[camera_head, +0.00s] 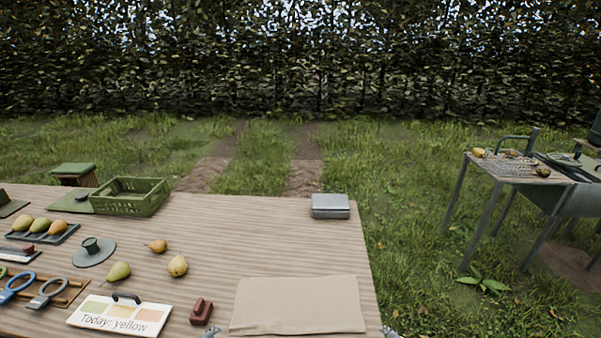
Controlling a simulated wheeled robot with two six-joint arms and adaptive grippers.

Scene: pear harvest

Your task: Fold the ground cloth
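A beige ground cloth (298,304) lies flat on the wooden table near its front right. It is a rough rectangle, with a slightly uneven front edge at its left. Small grey parts of my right gripper (389,332) show at the bottom edge of the view, just right of the cloth and the table's edge. Too little shows to tell whether it is open or shut.
Loose pears (178,266), a green crate (131,196) and a grey metal box (330,206) stand farther back. The wood between cloth and box is clear.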

